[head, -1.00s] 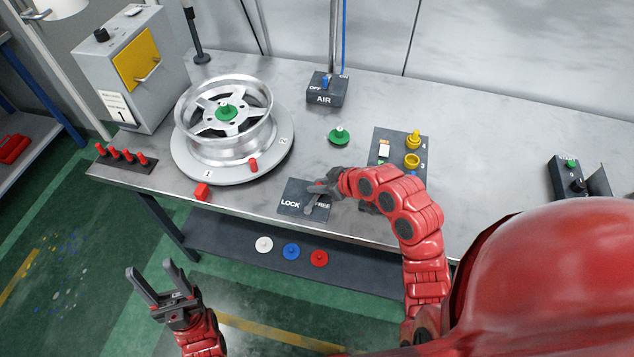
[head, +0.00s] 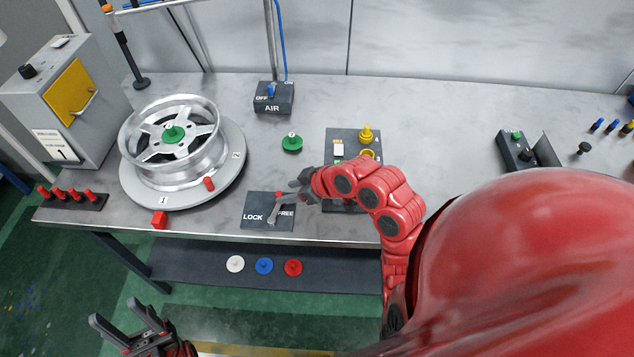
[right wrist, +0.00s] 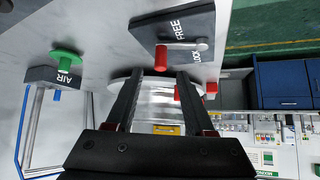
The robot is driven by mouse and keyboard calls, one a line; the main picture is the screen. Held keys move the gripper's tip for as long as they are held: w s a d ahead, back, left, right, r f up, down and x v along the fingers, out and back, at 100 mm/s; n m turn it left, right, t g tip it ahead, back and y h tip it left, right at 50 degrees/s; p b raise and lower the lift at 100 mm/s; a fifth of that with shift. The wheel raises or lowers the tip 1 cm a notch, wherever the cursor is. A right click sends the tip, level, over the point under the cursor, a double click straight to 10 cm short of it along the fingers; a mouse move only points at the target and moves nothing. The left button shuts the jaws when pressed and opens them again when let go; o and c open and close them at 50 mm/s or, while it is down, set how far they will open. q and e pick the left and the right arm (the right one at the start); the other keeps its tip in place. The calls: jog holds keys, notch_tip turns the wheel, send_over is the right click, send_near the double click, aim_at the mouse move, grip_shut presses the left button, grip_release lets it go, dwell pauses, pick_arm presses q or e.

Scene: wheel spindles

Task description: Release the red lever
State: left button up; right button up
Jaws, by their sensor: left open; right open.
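The LOCK/FREE plate (head: 251,204) lies near the front edge of the bench. Its lever (head: 273,212) has a silver arm, which lies between the two words. In the right wrist view the lever's red knob (right wrist: 161,57) is just beyond the fingertips, in line with the gap between them. My right gripper (head: 294,187) is open and empty, just behind and right of the lever; the fingers (right wrist: 160,77) also show in the right wrist view, apart from the knob. My left gripper (head: 115,312) is open and empty, low in front of the bench.
A silver wheel (head: 205,155) sits on a round turntable (head: 228,185) at left, with a red block (head: 160,220) beside it. The AIR box (head: 273,98) and a green knob (head: 292,142) stand behind the plate. A dark panel with yellow parts (head: 367,134) is to the right.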

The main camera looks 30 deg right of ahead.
jog(key=p+v, duration=1.1)
jog(key=v, duration=0.1)
